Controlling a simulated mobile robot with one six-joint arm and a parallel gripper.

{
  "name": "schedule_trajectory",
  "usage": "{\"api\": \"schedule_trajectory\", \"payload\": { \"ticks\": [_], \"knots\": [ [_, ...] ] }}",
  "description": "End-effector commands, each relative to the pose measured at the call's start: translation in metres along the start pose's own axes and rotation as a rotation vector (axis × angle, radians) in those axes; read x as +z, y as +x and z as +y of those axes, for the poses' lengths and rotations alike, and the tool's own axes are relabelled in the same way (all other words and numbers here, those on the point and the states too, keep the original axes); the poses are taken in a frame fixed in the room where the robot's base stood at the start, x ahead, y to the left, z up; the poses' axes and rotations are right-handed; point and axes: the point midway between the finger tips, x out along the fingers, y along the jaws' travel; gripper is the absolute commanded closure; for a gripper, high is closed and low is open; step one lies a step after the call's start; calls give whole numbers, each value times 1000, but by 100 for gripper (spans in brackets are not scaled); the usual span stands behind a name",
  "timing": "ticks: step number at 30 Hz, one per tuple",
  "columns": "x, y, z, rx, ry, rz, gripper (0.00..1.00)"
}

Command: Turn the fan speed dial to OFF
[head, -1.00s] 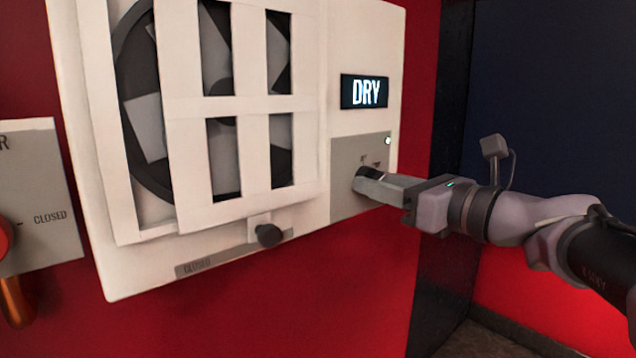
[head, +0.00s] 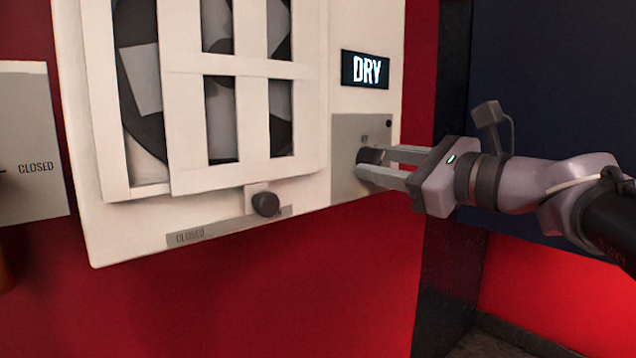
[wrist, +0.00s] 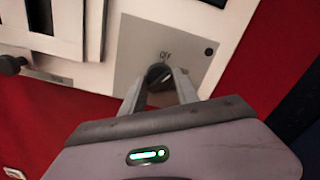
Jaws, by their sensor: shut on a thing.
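The fan speed dial (head: 367,156) is a small dark round knob on a grey plate (head: 347,130) at the lower right of the white panel. My gripper (head: 371,167) reaches it from the right, with its two fingers around the knob. In the wrist view the dial (wrist: 157,74) sits between the fingertips (wrist: 160,80), just below the label OFF (wrist: 166,55). The fingers are shut on it, one on each side. The dial's pointer is too small and partly hidden to read exactly.
A lit display (head: 366,69) above the plate reads DRY. A small dark indicator (head: 389,124) sits at the plate's upper right. Left is a white slatted shutter (head: 185,125) over a fan, with a dark knob (head: 265,204) below it. Another panel (head: 35,140) stands far left.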

Motion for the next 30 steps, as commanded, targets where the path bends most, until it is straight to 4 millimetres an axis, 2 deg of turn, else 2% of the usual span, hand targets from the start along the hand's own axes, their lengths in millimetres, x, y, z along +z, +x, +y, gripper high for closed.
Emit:
{"api": "schedule_trajectory", "payload": {
  "ticks": [1,15,30],
  "knots": [
    [-6,0,2,0,-41,0,100],
    [-3,0,1,0,-411,0,100],
    [0,0,-1,1,-560,0,100]
  ]
}}
